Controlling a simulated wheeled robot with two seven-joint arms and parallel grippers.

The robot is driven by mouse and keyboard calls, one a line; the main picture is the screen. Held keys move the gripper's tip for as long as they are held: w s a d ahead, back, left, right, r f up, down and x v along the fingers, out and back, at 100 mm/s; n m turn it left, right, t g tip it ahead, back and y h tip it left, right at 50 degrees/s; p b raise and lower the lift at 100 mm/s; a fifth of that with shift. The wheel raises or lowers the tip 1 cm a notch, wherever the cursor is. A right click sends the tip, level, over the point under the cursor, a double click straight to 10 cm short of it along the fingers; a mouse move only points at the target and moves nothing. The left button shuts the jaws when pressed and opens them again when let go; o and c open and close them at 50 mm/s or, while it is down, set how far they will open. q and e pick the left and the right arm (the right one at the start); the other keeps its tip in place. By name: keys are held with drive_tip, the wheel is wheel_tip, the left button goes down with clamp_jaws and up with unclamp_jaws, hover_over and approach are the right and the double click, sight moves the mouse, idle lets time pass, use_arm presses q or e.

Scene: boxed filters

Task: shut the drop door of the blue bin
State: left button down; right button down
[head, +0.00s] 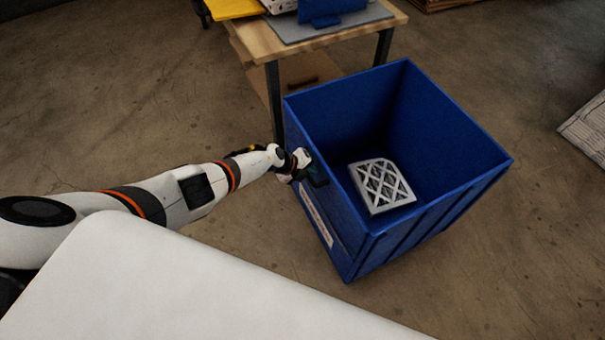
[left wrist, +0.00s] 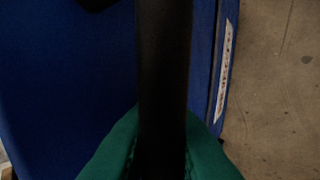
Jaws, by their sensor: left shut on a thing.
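The blue bin (head: 450,165) stands on the floor, open at the top. Its drop door (head: 340,228) is the wall facing my left arm, with a white label strip low on it. The door looks upright, about level with the side walls; I cannot tell whether it is latched. My left gripper (head: 304,170) is at the upper part of the door, shut on its black handle (head: 319,178). In the left wrist view the black handle (left wrist: 165,75) runs between the green fingers, with the blue door behind. My right gripper is not in view.
A white lattice-faced boxed filter (head: 381,186) lies inside the bin. A wooden-topped table (head: 262,40) with dark legs stands just behind the bin, holding a yellow item and a blue item. A pale slatted object (head: 587,130) is at the right edge. Floor right of the bin is clear.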

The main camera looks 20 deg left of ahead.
use_arm(q)
drive_tip(key=shift+d+f, duration=0.1)
idle(0.3)
drive_tip(key=c, duration=1.4)
unclamp_jaws()
drive_tip(key=p+v, duration=0.8)
drive_tip(key=v, duration=0.4)
drive_tip(key=shift+p, duration=0.4)
